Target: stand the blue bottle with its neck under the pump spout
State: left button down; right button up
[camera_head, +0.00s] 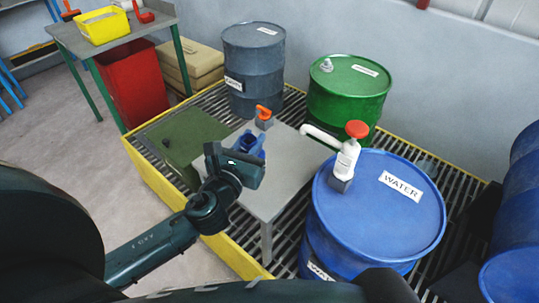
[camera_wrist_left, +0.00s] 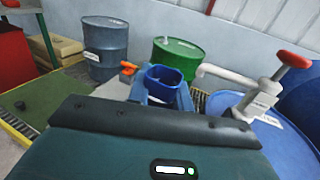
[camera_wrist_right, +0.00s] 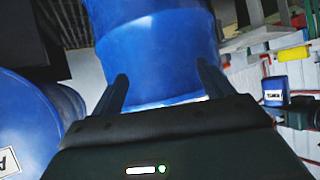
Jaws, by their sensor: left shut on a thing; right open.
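The blue bottle (camera_head: 250,141) is held by my left gripper (camera_head: 247,152) above or at the grey table; I cannot tell if its base touches. In the left wrist view the bottle (camera_wrist_left: 164,83) shows an open blue top and looks roughly upright between the fingers. The pump (camera_head: 346,160), white with a red knob, stands on the blue WATER drum (camera_head: 405,225). Its white spout (camera_head: 318,136) points left toward the bottle; in the left wrist view the spout (camera_wrist_left: 222,72) ends right of the bottle, apart from it. My right gripper (camera_wrist_right: 165,84) is open and empty, facing a blue drum.
The grey table (camera_head: 285,182) stands on a yellow-edged grating, with an orange-topped item (camera_head: 263,113) at its back. A grey drum (camera_head: 253,65) and a green drum (camera_head: 347,92) stand behind. A dark green box (camera_head: 185,140) is left of the table. Another blue drum (camera_head: 515,270) is far right.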

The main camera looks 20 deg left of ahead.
pick_arm(q)
jog(key=w+a+f+b, duration=0.2)
jog(key=w+a, duration=0.1)
jog(key=w, duration=0.3)
jog(key=shift+n+y, duration=0.3)
jog(key=shift+n, duration=0.1)
jog(key=f+b, duration=0.1)
jog(key=f, duration=0.2)
jog(key=f+b, duration=0.2)
jog(key=f, duration=0.1)
jog(key=w+f+b, duration=0.1)
jog(key=f+b, duration=0.1)
jog(key=f, duration=0.2)
jog(key=shift+a, duration=0.35)
pick_arm(e)
jog(key=f, duration=0.1)
jog(key=a+f+m+y, duration=0.1)
jog(key=f, duration=0.1)
jog(key=shift+w+a+t, duration=0.1)
jog(key=shift+a+t, duration=0.05)
jog(key=shift+t, duration=0.25)
jog(key=shift+f, duration=0.15)
